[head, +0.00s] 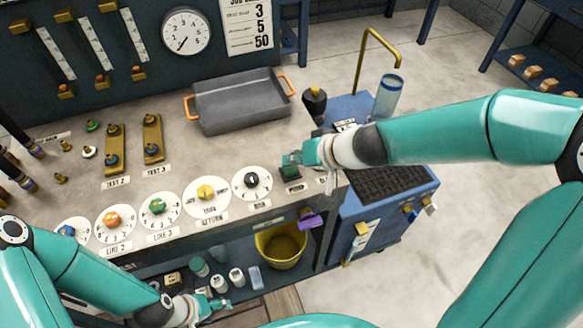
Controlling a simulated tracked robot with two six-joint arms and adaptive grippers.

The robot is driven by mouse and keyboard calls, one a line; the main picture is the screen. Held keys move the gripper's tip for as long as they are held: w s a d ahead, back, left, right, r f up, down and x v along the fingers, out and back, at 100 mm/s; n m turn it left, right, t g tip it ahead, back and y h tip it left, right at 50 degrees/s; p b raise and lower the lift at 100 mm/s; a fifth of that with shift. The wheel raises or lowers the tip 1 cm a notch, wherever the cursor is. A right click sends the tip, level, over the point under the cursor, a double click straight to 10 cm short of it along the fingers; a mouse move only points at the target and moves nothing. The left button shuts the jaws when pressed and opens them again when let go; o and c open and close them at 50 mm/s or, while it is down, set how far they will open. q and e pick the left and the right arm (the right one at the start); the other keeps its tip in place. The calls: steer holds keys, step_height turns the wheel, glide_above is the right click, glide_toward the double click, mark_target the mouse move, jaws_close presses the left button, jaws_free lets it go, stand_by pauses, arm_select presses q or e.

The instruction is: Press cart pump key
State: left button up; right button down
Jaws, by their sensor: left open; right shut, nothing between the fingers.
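My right gripper (308,152) is shut and empty at the right end of the grey bench. It is right beside a small dark green block (290,159), which looks like a key. I cannot tell whether they touch. A small label (294,188) below the block seems to read "PUMP". The blue cart (345,215) stands against the bench's right end, with a black ribbed mat (395,183) on top; my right forearm hides part of it. My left gripper (218,304) is open and low at the front, near small containers on the lower shelf.
A row of dials, including a black-knobbed one (252,182), lines the bench front. A grey tray (240,103) with orange handles is behind. A clear cylinder (388,96) and brass pipe (371,50) rise behind my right arm. A yellow bucket (281,250) is below.

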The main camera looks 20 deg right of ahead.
mark_target(293, 169)
steer(key=shift+f+b, duration=0.45)
stand_by(0.3)
steer(key=shift+r, duration=0.1)
steer(key=shift+r+p, duration=0.8)
steer(key=shift+r, duration=0.1)
step_height(293, 169, up, 6)
steer(key=p, duration=0.5)
steer(key=shift+f, duration=0.1)
stand_by(0.4)
